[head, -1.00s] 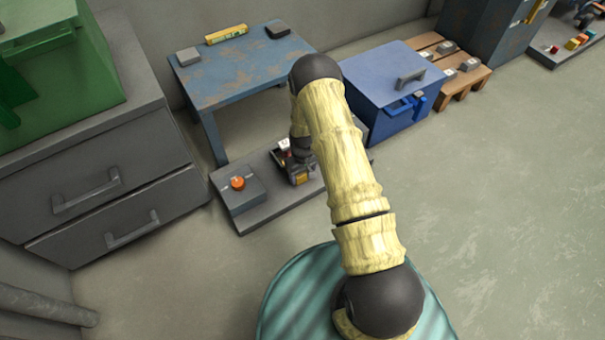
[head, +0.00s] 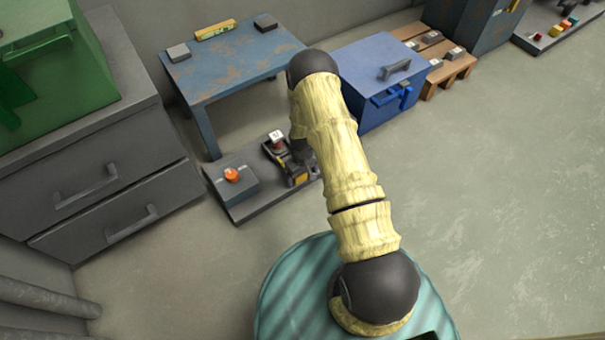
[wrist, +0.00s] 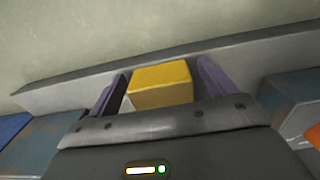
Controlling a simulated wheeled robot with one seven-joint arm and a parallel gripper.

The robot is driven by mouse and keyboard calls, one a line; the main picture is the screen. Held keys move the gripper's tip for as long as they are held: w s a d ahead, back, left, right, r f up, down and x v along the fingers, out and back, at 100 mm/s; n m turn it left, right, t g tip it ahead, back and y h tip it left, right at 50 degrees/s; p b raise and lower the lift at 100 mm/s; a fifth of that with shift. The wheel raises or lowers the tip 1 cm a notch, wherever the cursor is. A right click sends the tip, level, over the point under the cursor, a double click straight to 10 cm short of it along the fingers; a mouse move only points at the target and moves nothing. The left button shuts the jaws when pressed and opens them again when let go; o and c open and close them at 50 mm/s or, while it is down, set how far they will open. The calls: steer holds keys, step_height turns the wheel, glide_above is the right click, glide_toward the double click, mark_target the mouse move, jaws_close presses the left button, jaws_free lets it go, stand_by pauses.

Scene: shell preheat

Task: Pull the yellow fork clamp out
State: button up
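The yellow fork clamp shows in the wrist view as a yellow block (wrist: 161,84) between the two purple-grey fingers of my gripper (wrist: 163,82). A small gap shows between the block and each finger, so my gripper looks open around it, not closed on it. In the head view a small yellow part (head: 300,181) shows low at the front of the grey base plate (head: 250,211). My gripper (head: 301,168) is right beside it, partly hidden behind my arm. How the clamp sits in the fixture is hidden.
A grey box with an orange knob (head: 232,175) stands left of the clamp. A dark fixture with a white-topped piece (head: 276,138) is just behind. A blue worn table (head: 235,65) and a blue chest (head: 378,70) stand behind. Open floor (head: 480,220) lies right.

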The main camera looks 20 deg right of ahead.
steer(key=shift+r, duration=0.1)
step_height(320, 180, up, 17)
steer(key=p, duration=0.9)
steer(key=shift+p, duration=0.35)
steer(key=shift+r, duration=0.1)
steer(key=s+a+r+m+t+p, duration=0.1)
steer(key=s+r+p, duration=0.2)
steer(key=r, duration=1)
steer(key=s+r+m+p, duration=0.15)
steer(key=r+p, duration=0.25)
steer(key=r, duration=0.9)
steer(key=s+r+m+t+p, duration=0.15)
steer(key=s+r+p, duration=0.45)
steer(key=s+r, duration=0.95)
step_height(320, 180, up, 39)
steer(key=w+p, duration=0.2)
steer(key=p, duration=3.5)
steer(key=shift+a, duration=0.35)
